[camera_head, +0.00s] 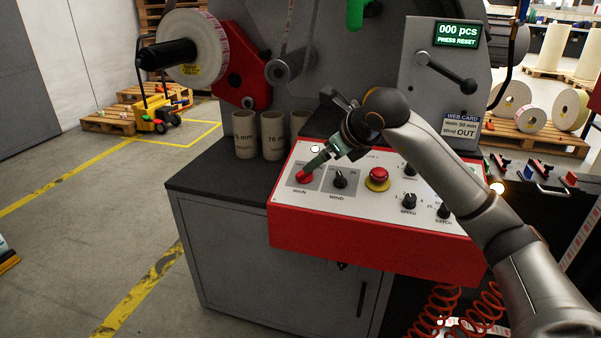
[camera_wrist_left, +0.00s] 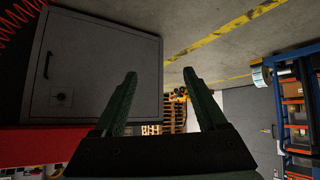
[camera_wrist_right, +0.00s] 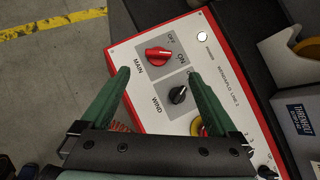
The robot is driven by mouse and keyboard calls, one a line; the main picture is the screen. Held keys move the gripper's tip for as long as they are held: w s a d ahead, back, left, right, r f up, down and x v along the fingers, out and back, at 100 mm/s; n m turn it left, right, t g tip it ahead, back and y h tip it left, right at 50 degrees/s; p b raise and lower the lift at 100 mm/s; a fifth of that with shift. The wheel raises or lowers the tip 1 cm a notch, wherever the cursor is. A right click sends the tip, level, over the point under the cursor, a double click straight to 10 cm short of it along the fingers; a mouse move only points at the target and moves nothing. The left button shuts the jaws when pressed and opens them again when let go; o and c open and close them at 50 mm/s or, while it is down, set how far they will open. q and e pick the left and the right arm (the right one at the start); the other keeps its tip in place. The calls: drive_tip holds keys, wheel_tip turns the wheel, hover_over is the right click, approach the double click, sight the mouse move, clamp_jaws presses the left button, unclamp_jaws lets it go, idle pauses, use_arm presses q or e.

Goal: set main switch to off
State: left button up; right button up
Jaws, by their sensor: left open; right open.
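The main switch is a red rotary knob (camera_head: 304,175) at the left end of the white-topped control panel (camera_head: 285,205). In the right wrist view the main switch (camera_wrist_right: 158,54) sits on a grey plate with OFF and ON labels; I cannot tell for sure which label it points to. My right gripper (camera_head: 318,162) reaches over the panel from the right, close to the knob. In its wrist view the right gripper (camera_wrist_right: 159,73) is open, with the knob just beyond its fingertips. My left gripper (camera_wrist_left: 160,73) is open and empty, away from the panel.
The black wind knob (camera_wrist_right: 178,94) is close to a right fingertip. A red emergency button (camera_head: 378,175) and more black knobs stand to its right. Cardboard cores (camera_head: 244,134) stand behind the panel. A grey cabinet door (camera_wrist_left: 95,68) is beside my left gripper.

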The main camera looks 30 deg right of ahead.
hover_over(307, 180)
drive_tip(key=s, duration=0.2)
drive_tip(key=f, duration=0.5)
drive_tip(key=shift+s+a, duration=0.15)
drive_tip(key=shift+a, duration=0.05)
drive_tip(key=shift+b+x, duration=0.3)
drive_tip(key=shift+x, duration=0.8)
use_arm(q)
drive_tip(key=shift+w+a+r+t, duration=0.2)
drive_tip(key=shift+w+r+t, duration=0.4)
drive_tip(key=shift+w+r, duration=0.15)
use_arm(e)
drive_tip(key=shift+w+f, duration=0.35)
use_arm(q)
drive_tip(key=shift+w, duration=0.1)
